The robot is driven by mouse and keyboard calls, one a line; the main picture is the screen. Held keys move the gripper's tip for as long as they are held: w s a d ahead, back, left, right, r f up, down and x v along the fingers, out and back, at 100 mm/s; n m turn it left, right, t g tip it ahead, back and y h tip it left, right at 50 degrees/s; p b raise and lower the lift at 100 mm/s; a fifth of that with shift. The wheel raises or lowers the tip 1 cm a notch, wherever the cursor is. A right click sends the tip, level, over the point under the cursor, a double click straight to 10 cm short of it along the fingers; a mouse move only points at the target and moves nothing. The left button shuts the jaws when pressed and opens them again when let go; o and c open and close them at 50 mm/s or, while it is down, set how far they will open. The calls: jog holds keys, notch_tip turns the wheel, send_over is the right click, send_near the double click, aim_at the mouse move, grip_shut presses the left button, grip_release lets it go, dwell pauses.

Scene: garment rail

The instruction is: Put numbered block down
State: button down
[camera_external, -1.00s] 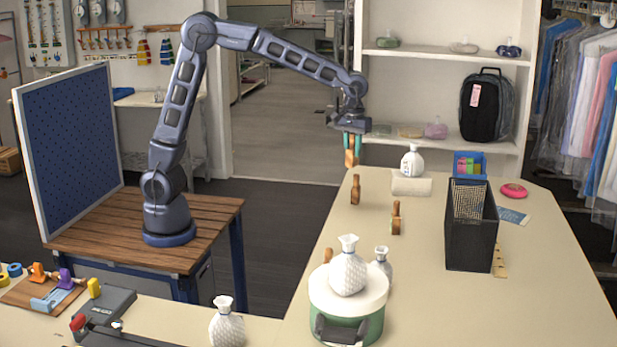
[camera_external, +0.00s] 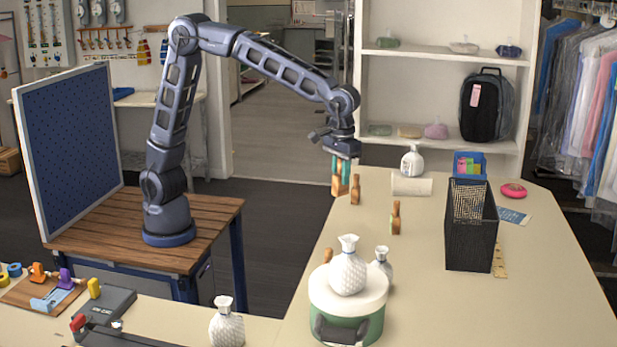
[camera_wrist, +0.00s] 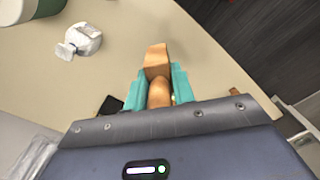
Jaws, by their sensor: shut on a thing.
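My gripper (camera_external: 341,172) is shut on a wooden block (camera_external: 338,188), orange-brown, with its teal fingers on either side. In the wrist view the block (camera_wrist: 156,62) shows a flat-faced end and a rounded knob between the fingers (camera_wrist: 157,88). No number can be read on it. In the external view it hangs upright at the back left edge of the cream table (camera_external: 440,290), just left of a similar wooden piece (camera_external: 355,189). I cannot tell whether it touches the table.
Another wooden piece (camera_external: 396,218) stands nearer the front. The middle is clear.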

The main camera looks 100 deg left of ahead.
jog(key=s+d+m, duration=0.2)
jog(key=s+d, duration=0.2)
jog(key=d, duration=0.6)
jog(key=s+d+m, duration=0.1)
jog(key=s+d, duration=0.3)
jog(key=d, duration=0.5)
jog(key=s+d+m, duration=0.2)
jog(key=s+d, duration=0.3)
jog(key=d, duration=0.5)
jog(key=s+d+m, duration=0.3)
jog(key=s+d, duration=0.7)
jog(key=s, duration=0.2)
jog(key=s+d+m, duration=0.2)
jog(key=s+d, duration=0.7)
jog(key=s, duration=0.4)
notch_tip(320, 180, down, 20)
jog(key=shift+r, duration=0.1)
jog(key=c, duration=1.2)
grip_release()
jog(key=shift+o, duration=0.2)
